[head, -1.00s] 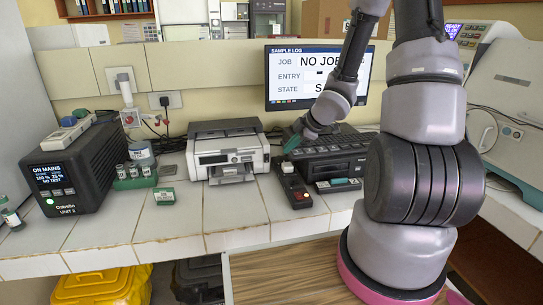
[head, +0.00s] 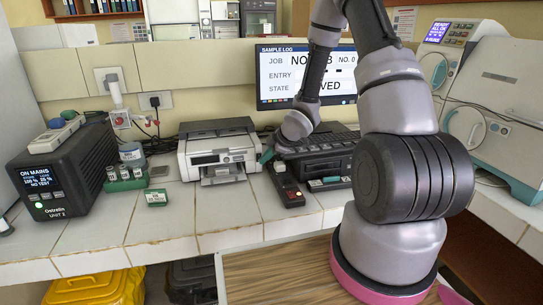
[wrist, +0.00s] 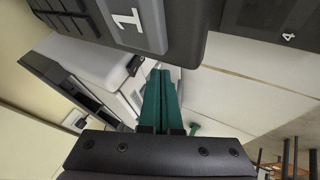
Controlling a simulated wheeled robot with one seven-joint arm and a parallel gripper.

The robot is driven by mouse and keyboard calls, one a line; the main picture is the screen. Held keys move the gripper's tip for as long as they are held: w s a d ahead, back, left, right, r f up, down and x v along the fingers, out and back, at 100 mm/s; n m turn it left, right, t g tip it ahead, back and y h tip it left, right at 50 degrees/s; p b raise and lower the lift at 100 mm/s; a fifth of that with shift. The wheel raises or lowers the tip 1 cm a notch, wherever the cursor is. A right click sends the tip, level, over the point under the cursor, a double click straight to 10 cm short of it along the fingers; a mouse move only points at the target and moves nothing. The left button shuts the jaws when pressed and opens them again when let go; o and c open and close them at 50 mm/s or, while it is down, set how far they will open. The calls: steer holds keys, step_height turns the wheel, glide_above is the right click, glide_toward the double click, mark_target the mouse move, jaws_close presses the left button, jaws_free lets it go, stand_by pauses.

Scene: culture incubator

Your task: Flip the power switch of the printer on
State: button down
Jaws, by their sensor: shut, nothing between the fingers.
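The white-and-grey printer (head: 217,157) stands on the tiled bench in the head view, left of the monitor. I cannot make out its power switch or the switch's position. My gripper (head: 267,156) is low at the printer's right side, between it and a narrow black box (head: 285,184). In the wrist view the teal fingers (wrist: 160,100) are shut together and hold nothing. A pale casing, probably the printer (wrist: 95,58), lies beyond and left of the fingertips there. I cannot tell whether the fingers touch anything.
A black machine (head: 320,163) stands close right of the narrow box, below the monitor (head: 278,75). A black power unit (head: 65,170) reading "ON MAINS" and a green vial rack (head: 125,180) are at left. Bench tiles in front of the printer are mostly clear.

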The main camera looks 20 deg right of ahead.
mark_target(257, 155)
steer(key=shift+w+r, duration=0.2)
steer(key=shift+w, duration=1)
steer(key=shift+w, duration=0.25)
steer(key=shift+r, duration=0.15)
steer(key=shift+r, duration=0.75)
